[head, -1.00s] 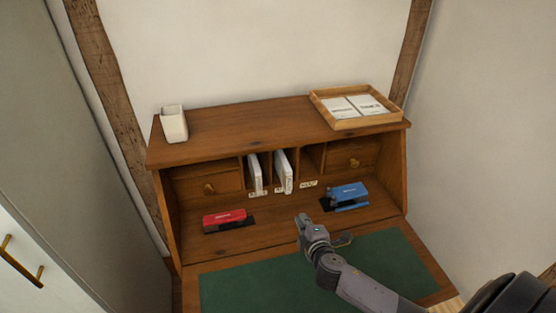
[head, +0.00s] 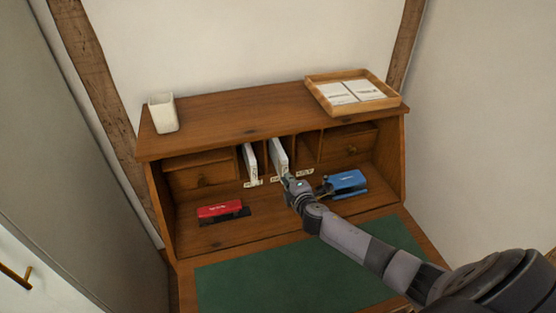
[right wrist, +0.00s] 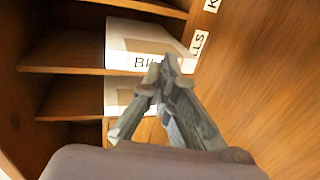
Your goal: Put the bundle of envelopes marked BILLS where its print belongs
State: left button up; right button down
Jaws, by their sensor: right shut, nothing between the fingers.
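A white bundle (right wrist: 150,43) with print starting "BI", the rest hidden by my fingers, stands in the middle slot of the desk's pigeonholes. It shows in the head view (head: 278,155). The label (right wrist: 195,45) at that slot reads "LLS" where visible. My right gripper (right wrist: 165,72) is shut and empty, its tips at the bundle's front end; I cannot tell if they touch. In the head view the right gripper (head: 288,180) is just in front of the middle slot. A second white bundle (head: 249,161) stands in the left slot. My left gripper is not in view.
The slot (head: 308,147) to the right is empty. A red stapler-like object (head: 221,210) lies at left, a blue one (head: 346,181) close right of my gripper. A wooden tray (head: 315,93) with papers and a white cup (head: 162,113) stand on top. The green mat (head: 250,285) is clear.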

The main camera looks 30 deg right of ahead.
aim_at(285, 170)
jog(key=shift+w+d+b, duration=0.25)
jog(key=shift+w+b, duration=0.05)
jog(key=shift+w, duration=0.8)
jog(key=shift+w+d+b, duration=0.2)
jog(key=shift+w+b, duration=0.1)
jog(key=shift+w, duration=0.8)
pick_arm(q)
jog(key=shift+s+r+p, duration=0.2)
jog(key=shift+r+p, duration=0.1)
jog(key=shift+p, duration=0.65)
pick_arm(e)
jog(key=s+a, duration=0.1)
jog(key=s, duration=0.7)
jog(key=shift+a, duration=0.4)
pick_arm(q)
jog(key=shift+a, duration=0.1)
